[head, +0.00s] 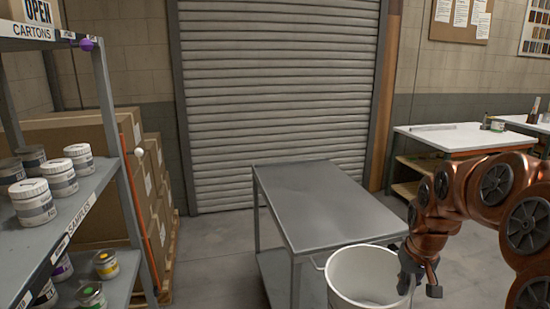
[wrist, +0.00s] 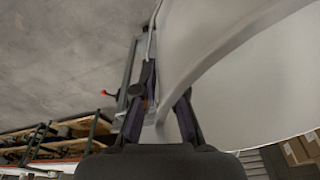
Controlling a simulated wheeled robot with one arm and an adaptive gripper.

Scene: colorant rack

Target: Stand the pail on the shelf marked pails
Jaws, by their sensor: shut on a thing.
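The white pail (head: 368,277) is upright and open-topped at the bottom of the head view, in front of the grey cart, its lower part cut off. My gripper (head: 420,280) is at the right side of its rim. In the wrist view my gripper's two fingers (wrist: 162,108) are shut on the pail's wall (wrist: 205,55), one on each side. What the pail rests on, if anything, is out of view. The shelf unit (head: 88,185) at left shows labels reading CARTONS and SAMPLES; no label reading pails is visible.
A grey metal cart (head: 325,205) with a bare top stands just behind the pail. Paint tubs (head: 60,178) stand on the samples shelf, with more below. Stacked cartons (head: 150,190) are behind the shelf unit. A white-topped workbench (head: 455,136) is at right. Floor between shelf and cart is clear.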

